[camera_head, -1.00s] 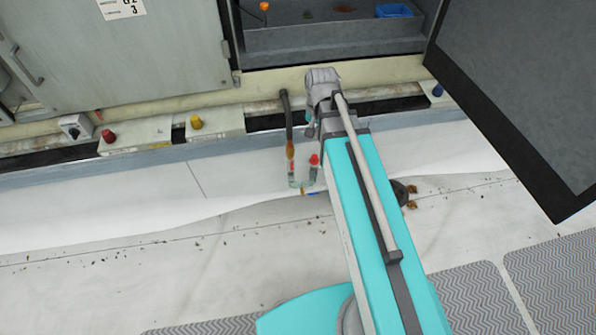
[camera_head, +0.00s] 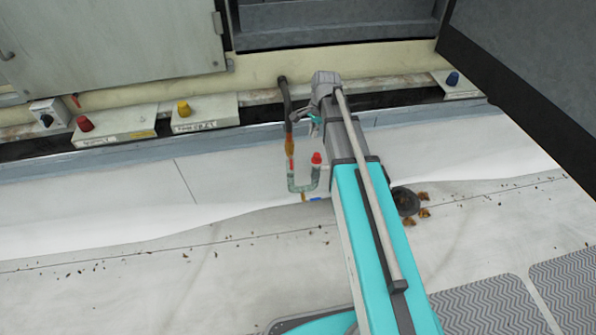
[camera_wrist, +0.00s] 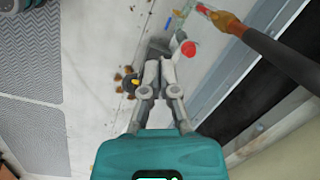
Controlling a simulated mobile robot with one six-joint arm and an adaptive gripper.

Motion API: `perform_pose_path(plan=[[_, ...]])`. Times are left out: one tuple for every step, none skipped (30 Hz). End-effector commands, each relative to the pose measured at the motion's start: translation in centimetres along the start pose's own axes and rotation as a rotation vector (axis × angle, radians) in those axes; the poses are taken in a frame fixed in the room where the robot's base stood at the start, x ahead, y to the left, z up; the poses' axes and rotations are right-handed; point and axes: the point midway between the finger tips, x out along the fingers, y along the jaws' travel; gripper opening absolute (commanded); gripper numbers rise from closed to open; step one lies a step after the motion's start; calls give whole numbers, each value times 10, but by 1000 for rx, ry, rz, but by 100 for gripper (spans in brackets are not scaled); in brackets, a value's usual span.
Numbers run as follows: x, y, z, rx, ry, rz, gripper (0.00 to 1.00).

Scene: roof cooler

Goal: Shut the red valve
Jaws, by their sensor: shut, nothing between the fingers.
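In the head view, a red knob (camera_head: 85,123) sits on a pale block at the left, below the cabinet. A second red part, a red cap (camera_head: 316,158), tops the right leg of a U-shaped pipe (camera_head: 302,187) beside my arm. Which of them is the valve is not clear from the pictures. In the wrist view, the red cap (camera_wrist: 188,48) is just beyond and right of my gripper (camera_wrist: 160,66), apart from it. The gripper is shut and empty. In the head view it is mostly hidden by my arm.
Yellow (camera_head: 183,108) and blue (camera_head: 452,78) knobs sit on similar blocks along the ledge. A dark hose (camera_head: 286,105) drops to the U-shaped pipe. An open dark door (camera_head: 530,70) hangs at upper right. A drain (camera_head: 405,201) with leaves lies right of my arm.

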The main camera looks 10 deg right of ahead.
Motion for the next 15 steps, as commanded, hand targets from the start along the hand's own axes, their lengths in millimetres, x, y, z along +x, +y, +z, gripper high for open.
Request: perform_pose_path(plan=[[21, -5, -9, 35, -4, -3, 0], [26, -8, -12, 57, -6, -5, 0], [34, -10, -16, 86, -10, -8, 0], [40, -12, -19, 107, -13, -10, 0], [45, -14, -22, 129, -15, -11, 0], [53, -17, -26, 158, -19, -13, 0], [59, -19, -30, 179, -21, -15, 0], [64, -21, -33, 201, -23, -16, 0], [72, -24, -37, 230, -27, -18, 0], [77, -26, -40, 251, -29, -19, 0], [83, -28, -43, 272, -32, -21, 0], [90, -31, -47, 301, -36, -23, 0], [96, -33, -50, 322, -39, -24, 0], [102, -35, -53, 343, -42, -25, 0], [109, -38, -57, 371, -46, -27, 0]])
